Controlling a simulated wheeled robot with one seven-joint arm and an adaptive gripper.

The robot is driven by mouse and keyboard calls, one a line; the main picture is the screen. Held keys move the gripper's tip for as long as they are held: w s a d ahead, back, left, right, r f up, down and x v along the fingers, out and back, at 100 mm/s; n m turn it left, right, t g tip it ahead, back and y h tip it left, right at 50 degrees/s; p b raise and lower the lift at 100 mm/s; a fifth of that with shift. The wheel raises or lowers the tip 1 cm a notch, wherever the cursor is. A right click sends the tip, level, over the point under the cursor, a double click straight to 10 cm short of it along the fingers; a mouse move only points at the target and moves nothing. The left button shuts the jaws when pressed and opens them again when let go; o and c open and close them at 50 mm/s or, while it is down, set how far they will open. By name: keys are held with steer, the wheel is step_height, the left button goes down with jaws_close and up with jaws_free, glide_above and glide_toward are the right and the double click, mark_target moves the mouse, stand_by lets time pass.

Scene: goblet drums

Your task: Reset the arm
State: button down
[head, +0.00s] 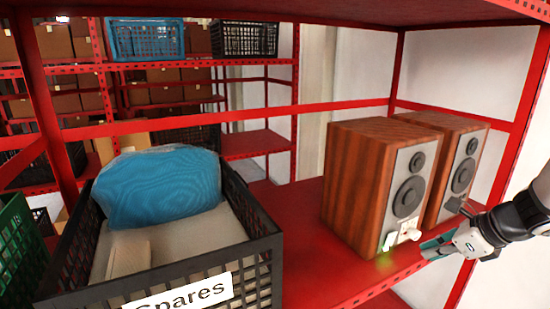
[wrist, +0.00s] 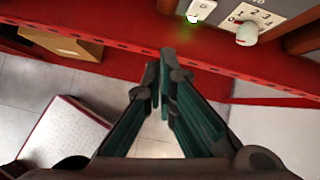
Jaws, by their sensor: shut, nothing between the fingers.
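My gripper (head: 438,244) is at the right of the head view, in front of the red shelf's edge and beside the lower front of the two wooden speakers. In the wrist view its fingers (wrist: 160,72) come together at the tips, shut and empty. The nearer wooden speaker (head: 352,190) has a grey front with round drivers, a white knob (head: 409,234) and a lit switch (head: 389,242). The knob (wrist: 247,34) and switch (wrist: 201,9) also show at the top of the wrist view, beyond the fingertips.
A black crate (head: 262,262) labelled "Spares" holds a blue bundle (head: 160,187) at the left of the red shelf (head: 300,212). A second speaker (head: 462,150) stands behind the nearer one. In the wrist view, a white box (wrist: 66,138) is on the tiled floor below.

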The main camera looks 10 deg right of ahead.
steer(key=s+a+r+n+g, duration=0.1)
steer(key=s+a+r+n, duration=0.35)
steer(key=a+n, duration=0.4)
steer(key=s+a+r+n+g, duration=0.2)
steer(key=s+a+r+n, duration=0.25)
steer(key=a+n, duration=0.35)
steer(key=s+a+r+n+h, duration=0.1)
steer(key=s+a+n, duration=0.1)
steer(key=s+n, duration=0.4)
steer(key=s+a+r+n+h, duration=0.2)
steer(key=s+n, duration=0.4)
steer(key=shift+a, duration=0.3)
steer(key=shift+n, duration=0.25)
